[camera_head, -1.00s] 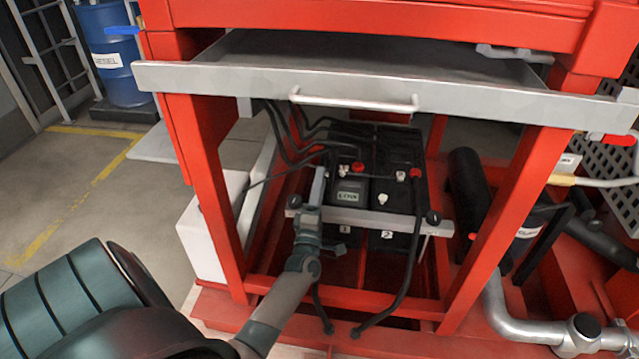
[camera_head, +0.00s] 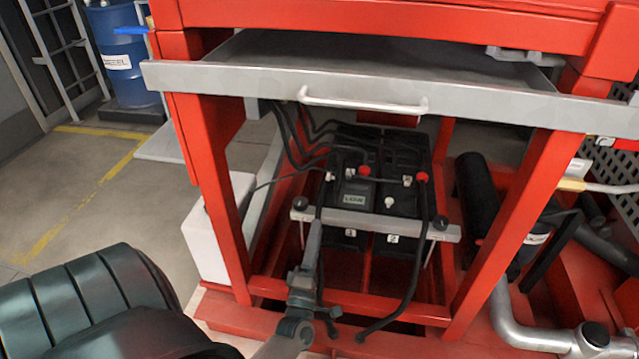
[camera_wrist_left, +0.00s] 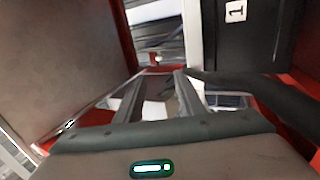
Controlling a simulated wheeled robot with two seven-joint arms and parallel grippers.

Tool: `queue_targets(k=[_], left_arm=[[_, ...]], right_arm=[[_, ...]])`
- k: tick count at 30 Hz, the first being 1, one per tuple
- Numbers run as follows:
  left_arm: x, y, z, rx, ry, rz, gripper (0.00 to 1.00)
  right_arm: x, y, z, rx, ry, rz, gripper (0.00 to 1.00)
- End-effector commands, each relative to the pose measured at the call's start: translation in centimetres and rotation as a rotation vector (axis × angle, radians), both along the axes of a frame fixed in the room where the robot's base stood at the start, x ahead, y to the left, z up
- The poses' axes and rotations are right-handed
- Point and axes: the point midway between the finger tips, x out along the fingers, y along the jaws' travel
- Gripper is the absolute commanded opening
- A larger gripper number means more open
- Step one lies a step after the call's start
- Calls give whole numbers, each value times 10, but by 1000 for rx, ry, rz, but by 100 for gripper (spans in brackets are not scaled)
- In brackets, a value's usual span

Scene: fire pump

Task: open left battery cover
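Two black batteries sit side by side in the red frame, the left battery (camera_head: 345,195) marked 1 and the right battery (camera_head: 398,200) marked 2. I cannot make out a separate cover edge on the left one. A grey clamp bar (camera_head: 375,222) crosses their front. My left gripper (camera_head: 314,228) is low in front of the left battery, its tips near the bar's left end; I cannot tell whether they touch. In the left wrist view its fingers (camera_wrist_left: 160,78) are apart with nothing seen between them, and the battery's front (camera_wrist_left: 250,45) is at upper right. My right gripper is not in view.
A metal tray (camera_head: 350,90) with a handle (camera_head: 365,104) overhangs the batteries. Red frame posts (camera_head: 215,200) stand at both sides. Black cables (camera_head: 415,265) run in front. A white box (camera_head: 208,240) is at the left, silver pipes (camera_head: 540,335) at the lower right.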

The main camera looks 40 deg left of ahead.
Motion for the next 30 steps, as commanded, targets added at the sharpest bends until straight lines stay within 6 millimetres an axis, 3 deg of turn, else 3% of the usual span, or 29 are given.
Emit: queue_targets(k=[9, 30], left_arm=[[-24, -14, -11, 1, -1, 0, 36], [-24, -16, -12, 4, 5, -5, 36]], right_arm=[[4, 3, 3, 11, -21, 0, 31], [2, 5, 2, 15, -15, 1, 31]])
